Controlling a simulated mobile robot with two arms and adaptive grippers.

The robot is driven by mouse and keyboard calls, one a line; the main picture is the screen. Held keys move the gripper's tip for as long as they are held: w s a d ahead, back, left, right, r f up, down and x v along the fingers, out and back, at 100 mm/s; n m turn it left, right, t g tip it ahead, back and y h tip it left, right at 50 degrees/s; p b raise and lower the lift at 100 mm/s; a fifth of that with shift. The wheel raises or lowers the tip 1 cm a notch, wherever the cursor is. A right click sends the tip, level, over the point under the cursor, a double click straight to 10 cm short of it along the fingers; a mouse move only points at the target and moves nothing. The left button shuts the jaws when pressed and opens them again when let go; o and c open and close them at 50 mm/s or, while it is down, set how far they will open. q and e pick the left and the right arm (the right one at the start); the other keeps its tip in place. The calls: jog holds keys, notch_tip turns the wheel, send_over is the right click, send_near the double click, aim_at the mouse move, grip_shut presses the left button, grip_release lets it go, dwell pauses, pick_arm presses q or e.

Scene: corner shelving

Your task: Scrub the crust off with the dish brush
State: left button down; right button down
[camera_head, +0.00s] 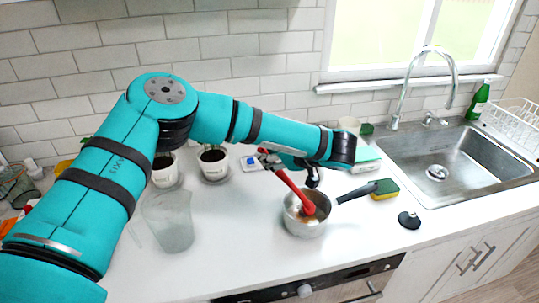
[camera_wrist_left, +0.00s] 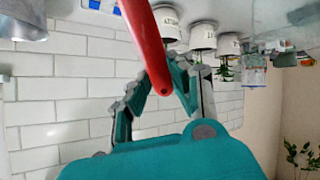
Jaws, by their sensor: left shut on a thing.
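My left gripper (camera_head: 291,172) is shut on the red dish brush (camera_head: 292,188). The brush slants down to the right and its head is inside the metal saucepan (camera_head: 304,231). The saucepan stands on the white counter near the front edge, its dark handle pointing right. A brownish patch (camera_head: 296,221) shows inside the pan; the brush partly covers it, and I cannot tell whether the bristles touch it. In the left wrist view the red handle (camera_wrist_left: 146,45) passes between the fingers of my left gripper (camera_wrist_left: 160,82). My right gripper is out of view.
A yellow and green sponge (camera_head: 384,190) and a small black object (camera_head: 409,220) lie right of the pan. A clear pitcher (camera_head: 168,222) stands to its left. Potted plants (camera_head: 213,163) stand behind. The sink (camera_head: 450,165) is at the right. The counter between pitcher and pan is clear.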

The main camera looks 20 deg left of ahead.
aim_at(282, 171)
pick_arm(q)
jog(key=shift+f, duration=0.3)
jog(key=shift+f+b, duration=0.7)
dwell(0.4)
jog(key=shift+s+a+p, duration=0.5)
jog(key=shift+s+a, duration=0.95)
jog(key=shift+a, duration=0.05)
jog(key=w+d, duration=0.1)
jog(key=d+b, duration=0.1)
jog(key=w+d+b, duration=0.1)
jog(key=d, duration=0.1)
jog(key=shift+w, duration=0.35)
jog(key=shift+w+d+b, duration=0.55)
jog(key=shift+w+d, duration=0.1)
jog(key=shift+d, duration=0.3)
